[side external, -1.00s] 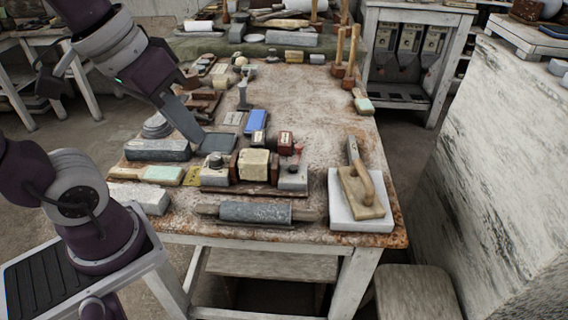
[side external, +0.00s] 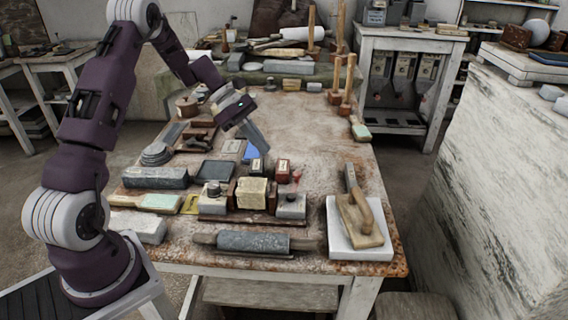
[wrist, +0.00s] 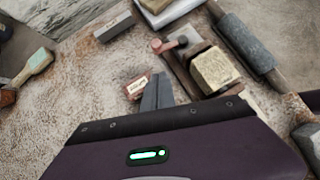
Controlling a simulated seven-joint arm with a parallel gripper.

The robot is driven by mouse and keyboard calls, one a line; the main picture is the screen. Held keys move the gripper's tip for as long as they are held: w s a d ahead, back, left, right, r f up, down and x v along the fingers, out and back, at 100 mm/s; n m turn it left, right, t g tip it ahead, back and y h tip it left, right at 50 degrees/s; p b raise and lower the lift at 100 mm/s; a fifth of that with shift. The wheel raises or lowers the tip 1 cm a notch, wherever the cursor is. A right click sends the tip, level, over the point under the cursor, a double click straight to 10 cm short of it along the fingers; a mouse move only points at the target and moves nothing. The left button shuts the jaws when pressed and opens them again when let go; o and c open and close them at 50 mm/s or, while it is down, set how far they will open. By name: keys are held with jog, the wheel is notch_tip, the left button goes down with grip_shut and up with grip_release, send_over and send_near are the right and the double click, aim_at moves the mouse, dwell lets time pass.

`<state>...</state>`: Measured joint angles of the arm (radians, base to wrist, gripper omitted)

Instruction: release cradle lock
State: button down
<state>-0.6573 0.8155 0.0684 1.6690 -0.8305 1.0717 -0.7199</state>
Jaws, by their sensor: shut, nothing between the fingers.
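The cradle (side external: 238,219) is a dark wooden base near the front of the bench. It holds a pale yellowish block (side external: 252,193) between grey end blocks. The right end block (side external: 291,206) carries a red-knobbed lever (side external: 297,176), which may be the lock. In the wrist view the red lever (wrist: 166,45) lies beside the pale block (wrist: 216,69). My gripper (side external: 263,149) is shut and empty, above the bench behind the cradle. In the wrist view its fingertips (wrist: 157,78) are below the lever, apart from it, next to a small red labelled block (wrist: 136,87).
A grey roller (side external: 252,241) lies in front. The bench between slab and mallets is mostly clear.

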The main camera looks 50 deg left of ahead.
aim_at(294, 185)
jog(key=d+f, duration=0.1)
jog(key=d, duration=0.1)
jog(key=w+d+f, duration=0.2)
jog(key=d+f, duration=0.1)
jog(key=shift+w+d+f, duration=0.1)
jog(key=shift+w+d, duration=0.15)
jog(key=shift+d, duration=0.05)
jog(key=shift+w+d, duration=0.15)
jog(key=shift+d, duration=0.2)
jog(key=shift+w+d+m+g, duration=0.2)
jog(key=shift+w+m+g, duration=0.1)
jog(key=shift+w+m, duration=0.15)
jog(key=shift+w+d, duration=0.6)
